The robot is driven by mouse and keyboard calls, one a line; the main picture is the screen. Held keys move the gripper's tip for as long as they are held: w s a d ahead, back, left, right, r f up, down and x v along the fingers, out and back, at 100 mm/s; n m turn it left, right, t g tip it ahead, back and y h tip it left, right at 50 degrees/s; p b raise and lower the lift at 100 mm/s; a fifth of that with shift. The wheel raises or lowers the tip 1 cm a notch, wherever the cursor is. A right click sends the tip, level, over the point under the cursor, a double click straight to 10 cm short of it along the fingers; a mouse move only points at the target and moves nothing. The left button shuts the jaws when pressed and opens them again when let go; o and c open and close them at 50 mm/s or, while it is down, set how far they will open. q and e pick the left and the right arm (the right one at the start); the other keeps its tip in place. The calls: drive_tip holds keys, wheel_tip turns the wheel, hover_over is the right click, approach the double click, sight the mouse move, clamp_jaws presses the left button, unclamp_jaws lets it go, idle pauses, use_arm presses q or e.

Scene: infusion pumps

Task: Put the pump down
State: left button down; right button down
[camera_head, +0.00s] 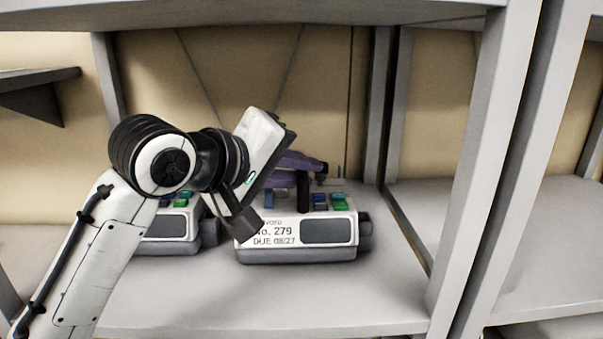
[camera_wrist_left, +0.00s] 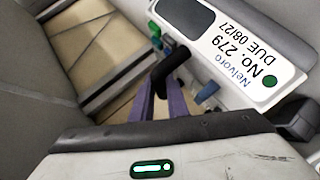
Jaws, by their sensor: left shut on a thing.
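The pump (camera_head: 327,231), white and grey with a dark screen and the label "No. 279 DUE 08/27", is upright at the middle of the shelf (camera_head: 300,300). It also shows large and upside down in the left wrist view (camera_wrist_left: 240,55). My left gripper (camera_head: 305,168) reaches over its top from the left and is shut on its dark handle (camera_wrist_left: 174,68). The exact contact is partly hidden. The pump's base looks at shelf level; whether it fully bears on the shelf I cannot tell. My right gripper is in neither view.
A second, similar pump (camera_head: 168,227) stands close on the left, partly hidden behind my left arm. A grey upright (camera_head: 480,150) borders the bay on the right. Bare shelf lies in front of the pumps, and the right bay (camera_head: 550,210) is empty where visible.

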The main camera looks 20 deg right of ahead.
use_arm(q)
drive_tip(key=shift+w+d+r, duration=0.1)
idle(0.3)
drive_tip(key=c, duration=1.7)
unclamp_jaws()
drive_tip(key=shift+f, duration=0.4)
drive_tip(key=shift+r, duration=0.2)
drive_tip(key=v, duration=1.2)
drive_tip(key=shift+f, duration=0.1)
